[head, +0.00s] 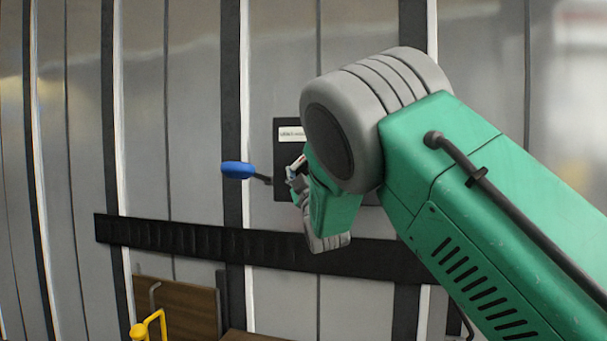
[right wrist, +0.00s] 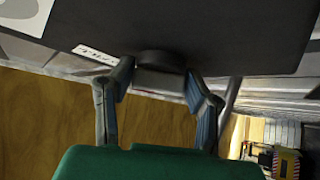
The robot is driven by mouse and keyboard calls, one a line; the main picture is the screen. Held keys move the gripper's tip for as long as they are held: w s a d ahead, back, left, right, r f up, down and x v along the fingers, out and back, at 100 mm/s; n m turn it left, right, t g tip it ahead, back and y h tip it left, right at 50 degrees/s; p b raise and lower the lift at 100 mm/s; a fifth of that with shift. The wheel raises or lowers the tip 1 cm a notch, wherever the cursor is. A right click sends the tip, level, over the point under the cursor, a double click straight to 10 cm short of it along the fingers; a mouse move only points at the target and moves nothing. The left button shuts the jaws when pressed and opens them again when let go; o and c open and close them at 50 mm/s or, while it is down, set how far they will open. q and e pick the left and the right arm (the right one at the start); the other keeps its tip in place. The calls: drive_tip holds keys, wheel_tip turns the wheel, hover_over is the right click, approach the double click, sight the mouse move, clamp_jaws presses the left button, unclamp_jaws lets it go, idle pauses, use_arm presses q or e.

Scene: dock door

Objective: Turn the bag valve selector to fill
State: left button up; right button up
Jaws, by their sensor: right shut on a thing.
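A dark panel (head: 287,155) with a small white label stands against the metal wall. A lever with a blue grip (head: 237,170) sticks out to the left from the panel, roughly level. My right gripper (head: 296,178) is at the panel's front, right of the blue grip, partly hidden by my arm. In the right wrist view, the right gripper (right wrist: 159,78) has its fingers on both sides of the dark selector piece (right wrist: 160,82), just below a round black hub (right wrist: 160,60) on the panel. It is shut on that piece. The selector's markings cannot be read. My left gripper is not in view.
A black ribbed rail (head: 190,237) runs across the wall below the panel. A yellow bent bar (head: 158,325) and a brown wooden board (head: 180,303) stand at the lower left. The wall left of the blue grip is clear.

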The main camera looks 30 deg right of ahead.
drive_tip(key=shift+a+r, duration=0.25)
drive_tip(key=shift+a, duration=0.1)
drive_tip(key=o, duration=1.2)
drive_tip(key=shift+w+a, duration=0.1)
drive_tip(key=shift+w, duration=0.05)
drive_tip(key=shift+c, duration=0.2)
drive_tip(key=shift+a, duration=0.2)
drive_tip(key=shift+s+f, duration=0.3)
drive_tip(key=shift+s, duration=0.1)
drive_tip(key=v, duration=1.1)
drive_tip(key=shift+a+f, duration=0.1)
drive_tip(key=shift+a, duration=0.05)
